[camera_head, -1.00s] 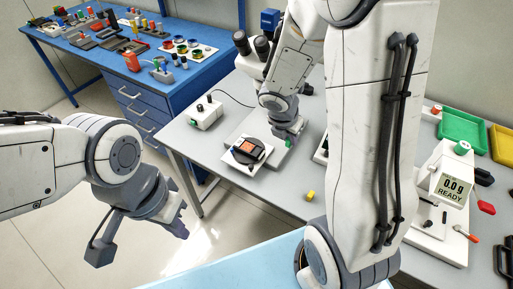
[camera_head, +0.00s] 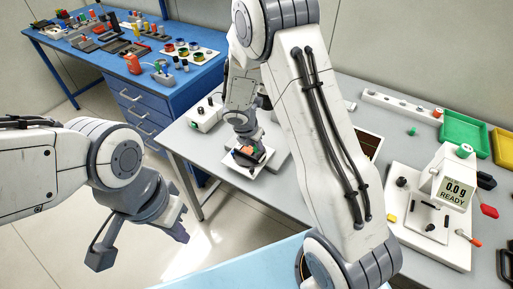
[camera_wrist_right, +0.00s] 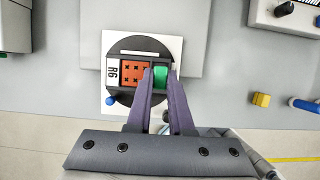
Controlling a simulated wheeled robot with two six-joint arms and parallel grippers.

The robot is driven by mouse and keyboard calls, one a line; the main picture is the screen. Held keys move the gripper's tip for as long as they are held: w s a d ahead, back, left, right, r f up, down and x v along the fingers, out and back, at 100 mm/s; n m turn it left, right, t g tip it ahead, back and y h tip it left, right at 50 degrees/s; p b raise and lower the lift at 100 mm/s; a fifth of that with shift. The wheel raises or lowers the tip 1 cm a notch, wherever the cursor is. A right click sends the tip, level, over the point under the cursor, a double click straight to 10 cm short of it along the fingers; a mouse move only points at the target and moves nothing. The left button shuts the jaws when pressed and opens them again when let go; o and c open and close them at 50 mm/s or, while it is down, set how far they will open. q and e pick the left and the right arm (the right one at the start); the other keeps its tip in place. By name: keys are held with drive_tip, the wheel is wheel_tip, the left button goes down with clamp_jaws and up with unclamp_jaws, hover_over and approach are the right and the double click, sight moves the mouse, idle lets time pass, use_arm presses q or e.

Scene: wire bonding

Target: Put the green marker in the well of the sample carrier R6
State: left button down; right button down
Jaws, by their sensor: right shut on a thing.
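The sample carrier R6 (camera_wrist_right: 113,72) is a dark holder with a white R6 label and an orange block with holes. It sits on a round dark stage on a white plate, and in the head view its orange part (camera_head: 249,150) shows under my right gripper. My right gripper (camera_wrist_right: 160,77) is shut on the green marker (camera_wrist_right: 160,76), a small green block at the carrier's right-hand compartment. I cannot tell whether it rests on the well floor. My left gripper (camera_head: 143,245) is open and empty, off the bench over the floor.
A yellow block (camera_wrist_right: 261,99) and a blue-capped cylinder (camera_wrist_right: 305,104) lie right of the carrier. A blue knob (camera_wrist_right: 110,101) is at the stage's lower left. Bare bench lies between carrier and yellow block.

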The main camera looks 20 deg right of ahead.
drive_tip(key=shift+f, duration=0.8)
drive_tip(key=shift+f, duration=0.2)
drive_tip(key=c, duration=0.8)
unclamp_jaws()
drive_tip(key=shift+r, duration=0.1)
